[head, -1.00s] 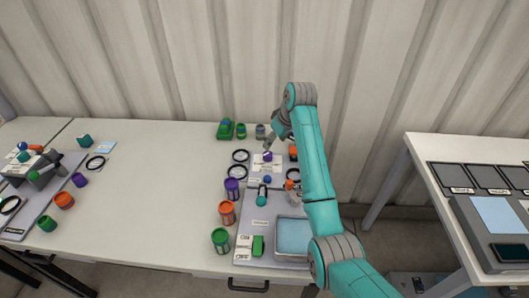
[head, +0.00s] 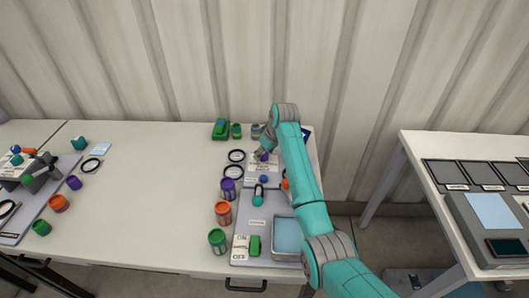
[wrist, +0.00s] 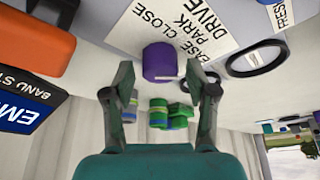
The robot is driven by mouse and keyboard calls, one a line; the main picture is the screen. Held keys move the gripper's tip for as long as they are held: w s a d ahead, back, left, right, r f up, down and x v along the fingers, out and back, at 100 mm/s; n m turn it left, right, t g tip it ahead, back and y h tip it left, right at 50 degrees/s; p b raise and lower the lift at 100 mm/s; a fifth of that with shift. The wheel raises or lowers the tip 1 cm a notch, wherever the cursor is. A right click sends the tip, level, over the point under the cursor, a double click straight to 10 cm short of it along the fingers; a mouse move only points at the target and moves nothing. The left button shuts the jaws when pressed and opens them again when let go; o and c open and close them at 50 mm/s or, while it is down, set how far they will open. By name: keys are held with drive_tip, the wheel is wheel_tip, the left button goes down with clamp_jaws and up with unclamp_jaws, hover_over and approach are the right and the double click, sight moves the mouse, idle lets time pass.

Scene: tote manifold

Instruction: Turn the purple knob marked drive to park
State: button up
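The purple knob (wrist: 160,62) stands out from a white label plate (wrist: 178,22) that reads DRIVE, PARK and, partly hidden, CLOSE. In the wrist view it is ahead of my gripper (wrist: 160,82), roughly centred between the two fingertips. My gripper is open, with a finger on each side of the knob's line; I cannot tell whether either touches it. In the head view my gripper (head: 262,152) is over the upper part of the grey panel, and my arm hides part of it. The knob shows there only as a small purple spot (head: 264,157).
An orange block (wrist: 35,42) and a dark EMPTY sign (wrist: 22,100) lie to the left in the wrist view. A black ring (wrist: 257,60) is at right. Purple (head: 228,190), orange (head: 223,213) and green (head: 217,240) jars line the panel's left side. The table's middle is clear.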

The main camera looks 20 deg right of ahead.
drive_tip(key=c, duration=0.8)
drive_tip(key=shift+d+n, duration=0.1)
drive_tip(key=shift+n, duration=0.3)
drive_tip(key=n+y, duration=0.1)
drive_tip(key=n, duration=0.1)
drive_tip(key=n+g, duration=0.1)
drive_tip(key=n, duration=0.1)
drive_tip(key=shift+w+n+y, duration=0.1)
drive_tip(key=shift+n+y, duration=0.2)
drive_tip(key=shift+y, duration=0.1)
drive_tip(key=shift+n+g+y, duration=0.3)
drive_tip(key=shift+n+g, duration=0.6)
drive_tip(key=shift+n, duration=1.3)
drive_tip(key=o, duration=1.1)
drive_tip(key=shift+o, duration=0.2)
